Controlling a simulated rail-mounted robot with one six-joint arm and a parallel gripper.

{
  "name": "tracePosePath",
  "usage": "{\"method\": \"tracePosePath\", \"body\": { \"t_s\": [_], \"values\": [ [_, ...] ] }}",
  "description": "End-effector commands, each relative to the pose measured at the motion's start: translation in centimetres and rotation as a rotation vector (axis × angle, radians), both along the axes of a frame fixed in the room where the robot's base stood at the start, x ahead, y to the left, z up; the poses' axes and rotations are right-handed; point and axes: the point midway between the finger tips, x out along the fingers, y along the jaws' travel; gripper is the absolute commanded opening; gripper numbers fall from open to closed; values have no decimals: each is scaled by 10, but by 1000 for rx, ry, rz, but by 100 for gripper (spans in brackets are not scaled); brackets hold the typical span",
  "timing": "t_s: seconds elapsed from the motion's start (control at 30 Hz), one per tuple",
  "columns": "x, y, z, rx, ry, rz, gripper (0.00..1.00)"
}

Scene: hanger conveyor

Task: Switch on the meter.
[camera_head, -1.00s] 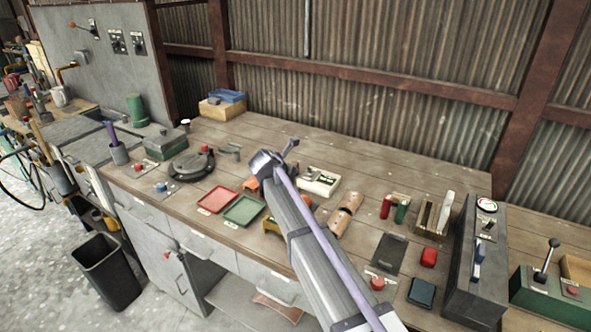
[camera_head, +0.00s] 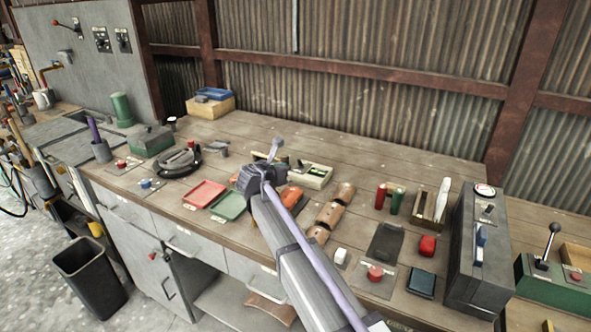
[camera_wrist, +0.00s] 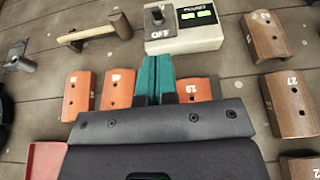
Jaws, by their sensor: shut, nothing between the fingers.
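The meter is a cream box (camera_head: 317,180) on the bench, partly behind my gripper in the head view. The label by the switch appears upside down and seems to read OFF. My gripper (camera_head: 275,147) is above the bench beside the meter. In the wrist view its teal fingers (camera_wrist: 155,60) are together and empty, pointing towards the meter's lower edge. I cannot tell their height above it.
Orange numbered blocks (camera_wrist: 78,95) lie on both sides of the fingers, and brown ones (camera_wrist: 290,103) to the right. A wooden-handled hammer (camera_wrist: 92,35) lies left of the meter. Red (camera_head: 204,194) and green (camera_head: 229,206) trays sit left of my arm. The bench behind is clear.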

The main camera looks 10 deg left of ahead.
Motion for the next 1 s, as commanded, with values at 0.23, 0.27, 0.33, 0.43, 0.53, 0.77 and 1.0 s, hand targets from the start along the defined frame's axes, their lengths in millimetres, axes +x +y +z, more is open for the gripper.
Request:
{"method": "tracePosePath", "body": {
  "t_s": [0.23, 0.27, 0.33, 0.43, 0.53, 0.77, 1.0],
  "values": [
    [4, -1, -2, -1, 2, -1, 0],
    [6, -2, -4, -1, 2, -1, 0],
    [13, -4, -7, -1, 2, -2, 0],
    [28, -8, -14, 0, 2, -3, 0],
    [46, -14, -21, 0, 2, -3, 0],
    [83, -26, -34, 0, 3, -2, 0],
    [90, -29, -35, 0, 3, -1, 0]
  ]
}}
